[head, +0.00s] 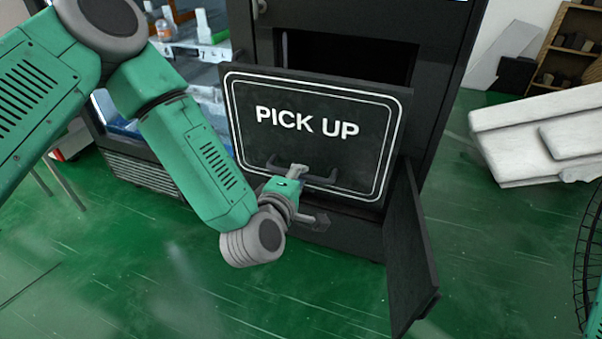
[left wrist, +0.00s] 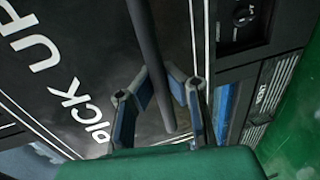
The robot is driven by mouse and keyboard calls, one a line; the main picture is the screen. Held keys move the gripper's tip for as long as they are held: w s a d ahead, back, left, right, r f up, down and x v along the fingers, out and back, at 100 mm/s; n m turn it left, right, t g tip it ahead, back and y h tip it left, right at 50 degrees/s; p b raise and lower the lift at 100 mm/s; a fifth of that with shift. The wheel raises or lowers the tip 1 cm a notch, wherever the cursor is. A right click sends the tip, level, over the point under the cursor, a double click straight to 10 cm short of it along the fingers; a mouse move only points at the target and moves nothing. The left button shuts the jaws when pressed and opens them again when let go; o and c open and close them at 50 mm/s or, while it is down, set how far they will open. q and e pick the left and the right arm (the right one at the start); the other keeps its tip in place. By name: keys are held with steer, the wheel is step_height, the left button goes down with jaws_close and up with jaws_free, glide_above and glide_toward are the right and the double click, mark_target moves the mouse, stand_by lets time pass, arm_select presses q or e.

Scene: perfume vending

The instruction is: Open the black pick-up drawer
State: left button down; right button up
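The black pick-up drawer (head: 310,105), with white "PICK UP" lettering, stands forward of its cabinet in the head view. A dark gap shows above and behind its top edge. Its dark bar handle (head: 326,181) is on the lower front. My left gripper (head: 308,194) is at the handle, with its fingers apart. In the left wrist view the handle bar (left wrist: 152,60) passes between the two fingers of the left gripper (left wrist: 160,72); firm contact cannot be made out. The drawer front (left wrist: 85,65) lies behind it. My right gripper is not in view.
A black panel (head: 408,250) stands out from the cabinet's lower right. A display case with bottles (head: 167,27) is at the left. A pale block (head: 545,135) and a shelf (head: 572,45) are at the right. The green floor (head: 290,290) in front is mostly clear.

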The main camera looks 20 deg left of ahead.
arm_select(q)
steer(key=shift+a+f, duration=0.1)
steer(key=shift+f, duration=0.1)
steer(key=c, duration=1.6)
jaws_free()
steer(key=shift+o, duration=0.2)
steer(key=shift+r, duration=0.1)
steer(key=v, duration=1.1)
steer(key=shift+s, duration=0.4)
steer(key=s+a+f+m+g+h, duration=0.1)
steer(key=s+f+m+g, duration=0.4)
steer(key=f, duration=0.3)
steer(key=s+a+f+m+g+h, duration=0.1)
steer(key=s+f+m+g, duration=0.35)
steer(key=f+m, duration=0.35)
steer(key=s+a+f+m+g+y, duration=0.2)
steer(key=s+a+f+m+g, duration=0.3)
steer(key=s+a, duration=0.4)
steer(key=shift+s+f+y, duration=0.3)
steer(key=shift+s+f, duration=0.45)
steer(key=shift+s, duration=0.25)
